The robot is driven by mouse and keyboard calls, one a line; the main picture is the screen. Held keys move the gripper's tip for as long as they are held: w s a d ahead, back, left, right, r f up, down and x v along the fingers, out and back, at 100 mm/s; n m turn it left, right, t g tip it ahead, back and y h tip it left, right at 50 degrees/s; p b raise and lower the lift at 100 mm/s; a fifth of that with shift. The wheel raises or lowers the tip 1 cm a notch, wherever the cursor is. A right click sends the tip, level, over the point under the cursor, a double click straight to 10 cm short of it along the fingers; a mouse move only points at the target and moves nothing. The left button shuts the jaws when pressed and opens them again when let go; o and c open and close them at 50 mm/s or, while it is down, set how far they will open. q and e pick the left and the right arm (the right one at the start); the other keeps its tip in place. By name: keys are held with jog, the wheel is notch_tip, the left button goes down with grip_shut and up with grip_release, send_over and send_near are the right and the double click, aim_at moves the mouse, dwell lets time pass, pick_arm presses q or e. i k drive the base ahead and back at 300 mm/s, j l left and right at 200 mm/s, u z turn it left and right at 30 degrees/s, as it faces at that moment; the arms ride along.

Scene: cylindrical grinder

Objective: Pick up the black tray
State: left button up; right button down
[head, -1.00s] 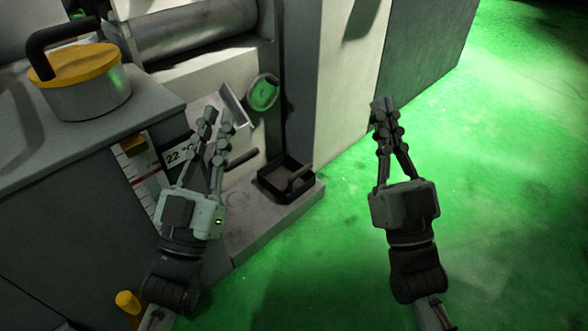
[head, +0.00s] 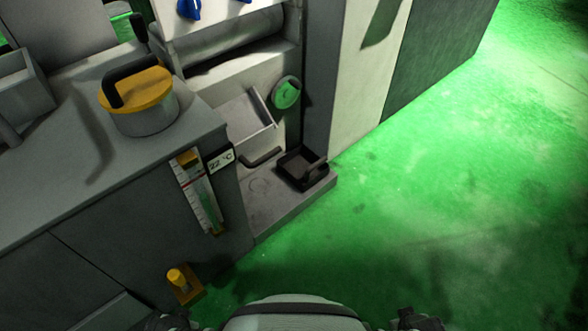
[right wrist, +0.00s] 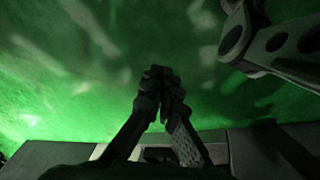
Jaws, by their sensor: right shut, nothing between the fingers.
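The black tray (head: 296,178) is a small, square, open-topped tray with a raised bar at its right side. It sits on the low grey ledge (head: 262,208) at the foot of the machine in the head view. My right gripper (right wrist: 160,75) shows in the right wrist view, its dark fingers together and empty over the green floor. It is apart from the tray. My left gripper cannot be made out in either current view.
A grey pot with a yellow lid (head: 138,88) stands on the grey bench (head: 60,150) at left. A pale angled chute (head: 245,115) and a green round knob (head: 286,93) are behind the tray. A yellow knob (head: 178,279) sits low at left. Green floor (head: 430,190) is clear at right.

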aim_at(303, 167)
jog(key=i+l+u, duration=0.15)
jog(key=u, duration=0.2)
jog(key=i+l+u, duration=0.1)
jog(key=u, duration=0.3)
jog(key=i+l+u, duration=0.1)
jog(key=l+u, duration=0.25)
jog(key=i+l+u, duration=0.1)
jog(key=l+u, duration=0.15)
jog(key=l, duration=0.2)
jog(key=i+l+u, duration=0.1)
jog(key=l+u, duration=0.15)
jog(key=l, duration=0.25)
jog(key=i+l+u, duration=0.15)
jog(key=l, duration=0.95)
jog(key=k, duration=0.05)
